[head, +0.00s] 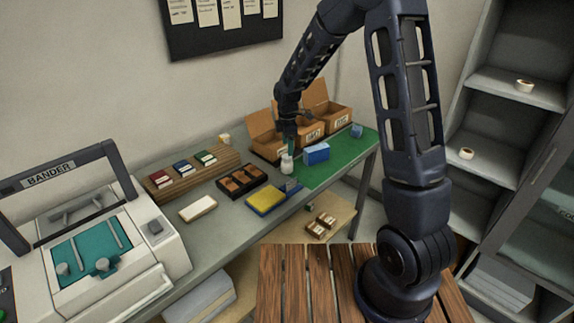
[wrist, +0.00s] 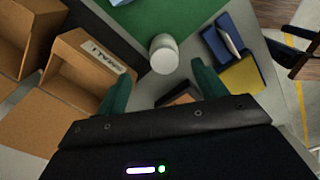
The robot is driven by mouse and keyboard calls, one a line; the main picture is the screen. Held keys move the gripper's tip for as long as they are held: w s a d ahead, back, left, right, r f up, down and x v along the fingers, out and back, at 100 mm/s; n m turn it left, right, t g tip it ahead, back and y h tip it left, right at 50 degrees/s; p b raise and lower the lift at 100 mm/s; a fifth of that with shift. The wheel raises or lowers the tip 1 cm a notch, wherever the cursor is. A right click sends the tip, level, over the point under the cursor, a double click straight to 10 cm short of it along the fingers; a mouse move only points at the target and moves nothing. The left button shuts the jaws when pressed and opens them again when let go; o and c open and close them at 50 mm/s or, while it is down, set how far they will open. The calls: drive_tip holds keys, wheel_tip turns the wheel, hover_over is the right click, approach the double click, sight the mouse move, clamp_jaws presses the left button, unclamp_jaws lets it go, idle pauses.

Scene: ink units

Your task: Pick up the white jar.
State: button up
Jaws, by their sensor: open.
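The white jar (head: 287,166) stands upright on the table near the left edge of the green mat (head: 330,172). In the wrist view the jar (wrist: 163,56) shows its pale round top just beyond the fingertips, roughly midway between them. My gripper (head: 289,147) points down right above the jar in the head view. In the wrist view my gripper (wrist: 160,73) has its two green fingers spread wide with nothing held between them. I cannot tell whether the fingertips reach down beside the jar.
A blue box (head: 316,153) stands close to the right of the jar. Open cardboard boxes (head: 265,146) stand behind it. A dark compartment tray (head: 242,181) and a yellow-topped pad (head: 265,201) lie to the left and front. The mat's right part is mostly clear.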

sight(287, 156)
wheel_tip(287, 156, down, 3)
drive_tip(key=shift+f, duration=0.2)
drive_tip(key=shift+s+a+f, duration=0.1)
drive_tip(key=shift+s+f, duration=0.05)
drive_tip(key=shift+f, duration=1.15)
drive_tip(key=shift+s+f, duration=0.15)
drive_tip(key=shift+f, duration=1.15)
drive_tip(key=c, duration=1.1)
